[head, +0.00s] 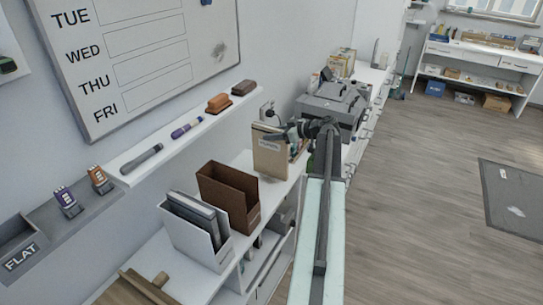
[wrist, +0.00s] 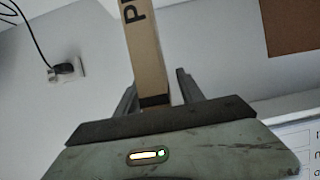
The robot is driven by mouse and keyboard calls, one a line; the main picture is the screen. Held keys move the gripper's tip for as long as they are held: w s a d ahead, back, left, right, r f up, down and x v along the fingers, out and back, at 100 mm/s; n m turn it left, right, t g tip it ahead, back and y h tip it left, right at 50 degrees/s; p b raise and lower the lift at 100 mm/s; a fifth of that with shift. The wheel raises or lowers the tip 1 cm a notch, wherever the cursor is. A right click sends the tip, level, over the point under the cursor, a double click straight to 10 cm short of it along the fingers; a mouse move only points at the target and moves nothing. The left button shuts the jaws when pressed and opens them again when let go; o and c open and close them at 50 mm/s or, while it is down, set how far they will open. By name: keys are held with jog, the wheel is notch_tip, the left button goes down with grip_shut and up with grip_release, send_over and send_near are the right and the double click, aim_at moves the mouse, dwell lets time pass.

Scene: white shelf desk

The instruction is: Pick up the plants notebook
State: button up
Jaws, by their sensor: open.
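The plants notebook (head: 268,160) is a tan, upright block with a pale label, standing on the white shelf desk in the head view. In the wrist view its tan spine (wrist: 147,60) shows a dark letter "P", and the rest of the word is cut off. My gripper (head: 286,135) is beside the notebook at its upper right in the head view. In the wrist view my gripper (wrist: 158,92) is open, with one finger on each side of the spine's lower part. I cannot tell whether either finger touches it.
A brown file holder (head: 228,200) and a white file holder (head: 195,235) with grey folders stand nearer on the desk. A grey printer-like machine (head: 333,105) is beyond the gripper. A wall outlet with a plug (wrist: 66,70) is behind.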

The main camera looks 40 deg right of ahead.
grip_shut()
dwell(1.4)
